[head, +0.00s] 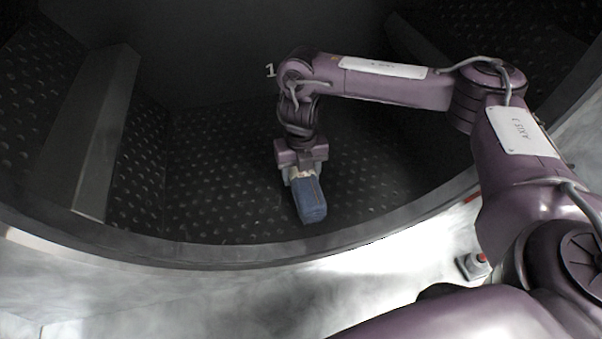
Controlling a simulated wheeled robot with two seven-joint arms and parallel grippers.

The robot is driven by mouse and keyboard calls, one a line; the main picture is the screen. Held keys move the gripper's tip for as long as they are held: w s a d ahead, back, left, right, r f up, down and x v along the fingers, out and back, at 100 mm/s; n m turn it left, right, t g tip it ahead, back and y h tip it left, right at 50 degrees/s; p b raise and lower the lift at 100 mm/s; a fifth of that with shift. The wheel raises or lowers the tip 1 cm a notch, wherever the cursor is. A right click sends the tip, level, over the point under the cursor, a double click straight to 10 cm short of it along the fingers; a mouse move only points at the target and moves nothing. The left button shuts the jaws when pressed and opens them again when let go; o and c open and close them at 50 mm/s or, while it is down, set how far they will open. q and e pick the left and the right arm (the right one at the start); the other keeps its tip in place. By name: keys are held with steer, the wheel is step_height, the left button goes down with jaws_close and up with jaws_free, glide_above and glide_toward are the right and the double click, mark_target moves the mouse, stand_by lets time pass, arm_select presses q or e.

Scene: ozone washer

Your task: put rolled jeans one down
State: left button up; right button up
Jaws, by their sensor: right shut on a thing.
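The rolled jeans (311,205) are a blue bundle inside the dark washer drum (210,195). My right gripper (302,176) is shut on the upper end of the roll. The roll hangs down from it, slightly tilted, over the lower part of the drum. I cannot tell whether its lower end touches the drum wall. My right arm reaches in from the right over the drum's rim. My left gripper is not in view.
The drum's grey rim (130,246) curves across the front. A raised paddle (92,140) stands at the left inside, and another (420,45) at the upper right. A small box with a red button (481,258) sits outside, at lower right. The drum floor around the jeans is bare.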

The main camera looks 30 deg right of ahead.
steer(key=o, duration=0.8)
steer(key=shift+f, duration=0.1)
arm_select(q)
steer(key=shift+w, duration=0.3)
arm_select(e)
steer(key=o, duration=0.4)
steer(key=shift+r, duration=0.65)
step_height(320, 180, up, 11)
steer(key=shift+r+p, duration=0.1)
steer(key=shift+p, duration=0.85)
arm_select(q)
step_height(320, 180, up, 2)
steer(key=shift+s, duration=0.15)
arm_select(e)
steer(key=shift+s, duration=0.1)
